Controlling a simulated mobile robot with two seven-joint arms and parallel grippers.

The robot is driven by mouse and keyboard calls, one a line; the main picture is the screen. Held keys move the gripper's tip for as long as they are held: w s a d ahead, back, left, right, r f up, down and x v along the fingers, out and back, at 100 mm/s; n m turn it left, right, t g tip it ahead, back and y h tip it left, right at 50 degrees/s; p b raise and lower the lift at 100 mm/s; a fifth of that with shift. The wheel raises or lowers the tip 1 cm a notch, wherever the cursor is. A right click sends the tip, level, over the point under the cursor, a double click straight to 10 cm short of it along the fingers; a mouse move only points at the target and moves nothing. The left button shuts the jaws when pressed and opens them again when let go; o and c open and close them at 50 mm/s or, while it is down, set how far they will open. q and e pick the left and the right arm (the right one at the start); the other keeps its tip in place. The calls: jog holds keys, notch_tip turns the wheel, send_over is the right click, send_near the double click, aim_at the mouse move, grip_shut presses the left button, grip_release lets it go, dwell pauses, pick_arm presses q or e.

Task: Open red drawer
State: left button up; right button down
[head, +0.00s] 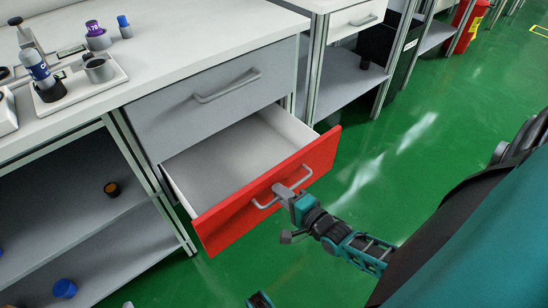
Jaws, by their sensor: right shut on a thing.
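The red drawer (226,222) is in the head view, in the lower part of the bench unit. It is pulled well out and its pale inside shows empty. Its grey bar handle (262,206) is on the red front. My right gripper (282,189) is at the handle and shut on it, with its arm reaching in from the lower right. A small piece of a teal and dark part, perhaps of my left arm, shows at the bottom edge; the left gripper's jaws cannot be made out.
A closed grey drawer (212,112) sits above the red one. Open shelves (85,200) are at the left, with a blue item (64,288). The green floor (400,150) to the right is clear.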

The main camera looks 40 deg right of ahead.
pick_arm(q)
jog(key=r+p, duration=0.1)
jog(key=w+r+p, duration=0.1)
jog(key=r, duration=0.1)
jog(key=shift+r, duration=0.1)
pick_arm(e)
jog(key=f+v, duration=0.1)
jog(key=v, duration=0.7)
jog(key=shift+s+f, duration=0.3)
jog(key=shift+s, duration=0.1)
pick_arm(q)
jog(key=shift+s, duration=0.2)
pick_arm(e)
jog(key=shift+d, duration=0.1)
pick_arm(q)
jog(key=shift+s, duration=0.1)
pick_arm(e)
jog(key=c, duration=1.3)
grip_release()
jog(key=shift+o, duration=0.2)
pick_arm(q)
jog(key=shift+r+p, duration=0.8)
jog(key=shift+p, duration=0.1)
pick_arm(e)
jog(key=v, duration=1.2)
jog(key=shift+s, duration=0.45)
pick_arm(q)
jog(key=shift+r, duration=0.1)
